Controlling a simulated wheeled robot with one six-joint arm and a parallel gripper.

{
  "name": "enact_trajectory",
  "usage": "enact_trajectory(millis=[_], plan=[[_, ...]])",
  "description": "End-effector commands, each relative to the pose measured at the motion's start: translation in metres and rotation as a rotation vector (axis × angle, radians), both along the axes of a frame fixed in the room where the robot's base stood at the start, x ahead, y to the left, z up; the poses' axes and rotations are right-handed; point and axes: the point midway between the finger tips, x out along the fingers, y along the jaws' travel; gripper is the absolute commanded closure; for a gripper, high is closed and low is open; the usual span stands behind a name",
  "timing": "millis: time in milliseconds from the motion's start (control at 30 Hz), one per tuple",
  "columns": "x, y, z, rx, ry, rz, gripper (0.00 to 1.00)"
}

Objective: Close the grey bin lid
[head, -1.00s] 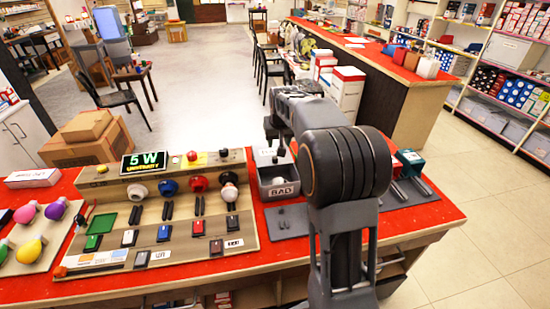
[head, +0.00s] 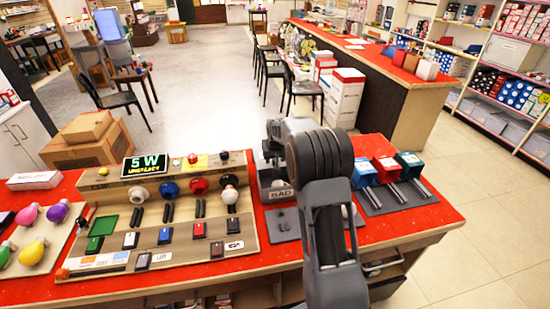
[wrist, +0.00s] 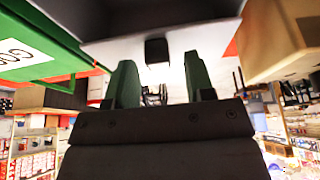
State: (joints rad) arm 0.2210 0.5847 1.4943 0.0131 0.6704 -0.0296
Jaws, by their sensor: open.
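The grey bin (head: 278,192), marked BAD on its front, stands on the red table in the head view. My arm covers much of it, so I cannot tell how its lid stands. My gripper (wrist: 160,75) is open in the wrist view, its two dark green fingers apart with nothing seen between them. A pale grey surface (wrist: 215,38) with a small dark block is just beyond the fingers. I cannot tell whether it is the lid. In the head view my gripper is hidden by my arm.
A board with sockets and switches (head: 160,235) lies left of the bin. Blue (head: 363,175), red (head: 388,169) and green (head: 409,164) containers stand to its right. A black display (head: 144,166) reads 5 W. A green panel (wrist: 40,50) fills the wrist view's upper left.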

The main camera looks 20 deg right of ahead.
Motion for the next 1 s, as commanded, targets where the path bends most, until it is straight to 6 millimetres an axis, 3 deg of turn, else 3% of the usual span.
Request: enact_trajectory(millis=[400,900,1000], plan=[[0.0022,-0.0003,-0.0051,0.0,-0.001,0.0,0.51],[0.002,-0.0004,-0.005,0.0,0.0,0.0,0.99],[0.002,-0.0004,-0.0049,0.0,0.0,0.0,1.0]])
